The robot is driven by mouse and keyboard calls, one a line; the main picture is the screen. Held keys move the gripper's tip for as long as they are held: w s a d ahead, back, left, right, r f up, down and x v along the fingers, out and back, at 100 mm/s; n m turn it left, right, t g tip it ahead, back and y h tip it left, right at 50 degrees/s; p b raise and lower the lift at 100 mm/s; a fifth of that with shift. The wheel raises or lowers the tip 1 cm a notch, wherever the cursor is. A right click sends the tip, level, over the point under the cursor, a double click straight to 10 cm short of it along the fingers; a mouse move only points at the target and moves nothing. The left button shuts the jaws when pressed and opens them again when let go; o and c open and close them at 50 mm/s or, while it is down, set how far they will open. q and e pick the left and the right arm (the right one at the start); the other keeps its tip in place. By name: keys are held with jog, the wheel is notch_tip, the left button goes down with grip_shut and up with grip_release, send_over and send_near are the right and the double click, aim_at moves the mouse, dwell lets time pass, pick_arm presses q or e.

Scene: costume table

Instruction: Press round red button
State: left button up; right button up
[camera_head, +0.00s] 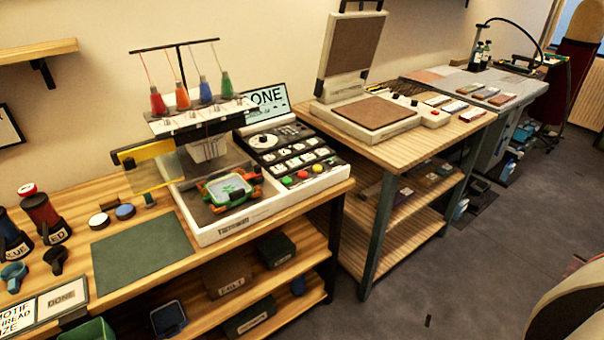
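A white embroidery machine (225,229) stands on the near wooden table. A heat press (375,113) with a brown pad and raised lid stands on the middle table. A small red spot (435,112), which looks like a button, is on its right front. I cannot tell from this view which red one the task names. Neither of my grippers is in view.
A hooped green piece (228,187) sits at the machine's front. A green mat (142,246), thread spools (40,212) and caps lie to its left. Shelves below hold boxes (228,274). A grey table (475,80) stands farther right. Dark floor (440,270) is open in front.

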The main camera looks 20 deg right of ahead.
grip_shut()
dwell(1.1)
